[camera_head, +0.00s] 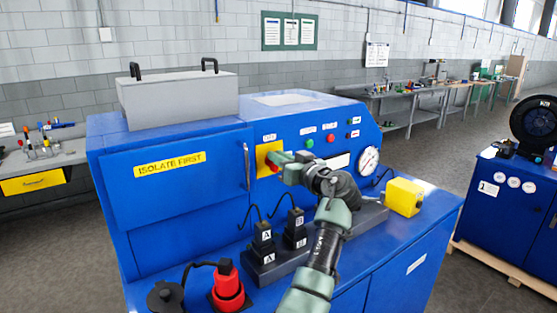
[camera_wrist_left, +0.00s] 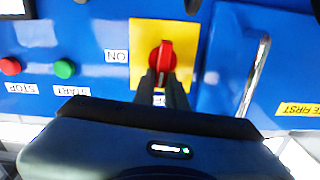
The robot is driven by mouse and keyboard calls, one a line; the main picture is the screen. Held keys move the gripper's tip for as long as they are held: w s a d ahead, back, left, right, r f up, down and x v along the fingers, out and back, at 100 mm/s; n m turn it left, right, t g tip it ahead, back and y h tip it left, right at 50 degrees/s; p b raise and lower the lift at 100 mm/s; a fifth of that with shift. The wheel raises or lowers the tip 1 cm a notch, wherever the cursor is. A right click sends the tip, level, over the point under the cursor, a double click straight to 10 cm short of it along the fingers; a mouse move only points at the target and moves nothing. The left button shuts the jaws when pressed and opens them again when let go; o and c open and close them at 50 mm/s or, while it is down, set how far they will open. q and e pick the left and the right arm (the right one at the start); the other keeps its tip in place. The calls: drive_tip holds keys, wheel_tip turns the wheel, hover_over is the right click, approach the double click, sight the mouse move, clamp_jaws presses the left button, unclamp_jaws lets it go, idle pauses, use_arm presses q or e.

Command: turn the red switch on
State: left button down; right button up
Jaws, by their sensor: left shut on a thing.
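The red switch (camera_wrist_left: 161,57) is a round rotary knob on a yellow plate (camera_wrist_left: 141,36) on the blue machine's front. In the left wrist view its grip bar stands about upright in the picture, and an ON label (camera_wrist_left: 117,56) is left of the plate. My left gripper (camera_wrist_left: 163,77) is shut on the red switch, its fingers covering the knob's lower part. In the head view the left gripper (camera_head: 273,162) reaches the yellow plate (camera_head: 263,150) from the right and hides most of the switch. My right gripper is not in view.
Beside the switch are a green button (camera_head: 310,143), a red button (camera_head: 331,138) and a gauge (camera_head: 369,159). A door handle (camera_head: 246,166) is close on the left. Black plugs (camera_head: 263,236), a red plug (camera_head: 228,286) and a yellow box (camera_head: 404,197) stand on the ledge below.

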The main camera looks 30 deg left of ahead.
use_arm(q)
drive_tip(key=m, duration=0.5)
drive_tip(key=w+f+m+p, duration=0.1)
drive_tip(key=m, duration=0.5)
drive_tip(key=f+m, duration=0.1)
drive_tip(key=m, duration=0.4)
drive_tip(key=shift+w+d+m+p, duration=0.4)
drive_tip(key=shift+f, duration=0.1)
drive_tip(key=c, duration=1.4)
unclamp_jaws()
drive_tip(key=shift+c, duration=0.2)
